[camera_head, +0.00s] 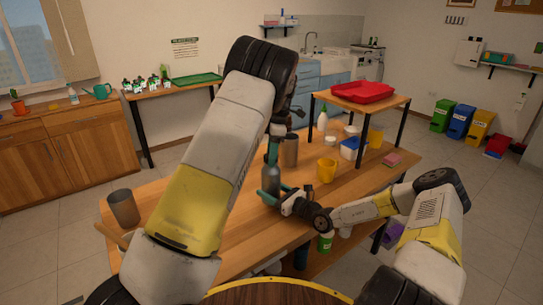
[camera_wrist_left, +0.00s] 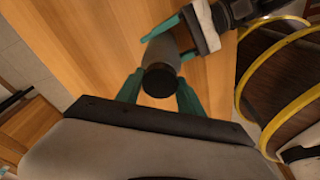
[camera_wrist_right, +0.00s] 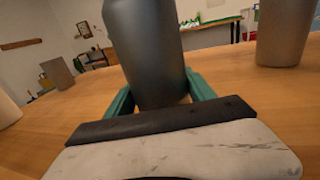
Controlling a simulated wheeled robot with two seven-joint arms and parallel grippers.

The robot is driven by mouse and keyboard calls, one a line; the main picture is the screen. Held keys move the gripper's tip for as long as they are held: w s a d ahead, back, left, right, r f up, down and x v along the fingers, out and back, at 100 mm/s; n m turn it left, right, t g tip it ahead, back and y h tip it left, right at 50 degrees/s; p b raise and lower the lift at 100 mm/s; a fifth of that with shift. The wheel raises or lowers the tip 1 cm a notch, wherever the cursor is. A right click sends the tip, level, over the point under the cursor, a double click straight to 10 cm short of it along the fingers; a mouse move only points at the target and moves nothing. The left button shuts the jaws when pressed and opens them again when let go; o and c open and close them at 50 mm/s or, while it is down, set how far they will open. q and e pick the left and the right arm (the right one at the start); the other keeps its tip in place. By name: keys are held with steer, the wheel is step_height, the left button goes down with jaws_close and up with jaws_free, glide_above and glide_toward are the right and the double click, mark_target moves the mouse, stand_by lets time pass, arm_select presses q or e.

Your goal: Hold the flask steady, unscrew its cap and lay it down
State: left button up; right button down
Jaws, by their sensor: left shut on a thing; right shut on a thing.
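The flask (camera_head: 271,180) is a grey bottle standing upright on the wooden table, near its front edge. Its dark round cap (camera_wrist_left: 159,82) shows from above in the left wrist view. My left gripper (camera_head: 272,150) comes down from above and is shut on the cap, with one teal finger on each side. My right gripper (camera_head: 270,195) reaches in low from the right and is shut on the flask's lower body. In the right wrist view the flask body (camera_wrist_right: 145,50) rises between the teal fingers (camera_wrist_right: 160,98). My left gripper hides the cap in the head view.
A grey tumbler (camera_head: 290,151) stands close behind the flask. A yellow mug (camera_head: 327,170) is to the right. A grey-brown cup (camera_head: 123,208) stands at the table's left end. A red tray (camera_head: 362,91) is on a raised shelf. Bare table lies left of the flask.

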arm_select(q)
steer(key=shift+r, duration=1.1)
steer(key=shift+r, duration=1.85)
steer(key=d+f+m, duration=0.4)
steer(key=d+f, duration=0.1)
steer(key=f, duration=0.1)
steer(key=s+d+f+m+t, duration=0.1)
steer(key=d+f+m, duration=0.3)
steer(key=d+f, duration=0.2)
steer(key=d+f+m, duration=0.4)
steer(key=d+f, duration=0.2)
steer(key=shift+s+f+t+h, duration=0.15)
steer(key=shift+s+t+h, duration=0.1)
steer(key=shift+t+h, duration=0.15)
steer(key=shift+f, duration=2.15)
steer(key=shift+f, duration=0.15)
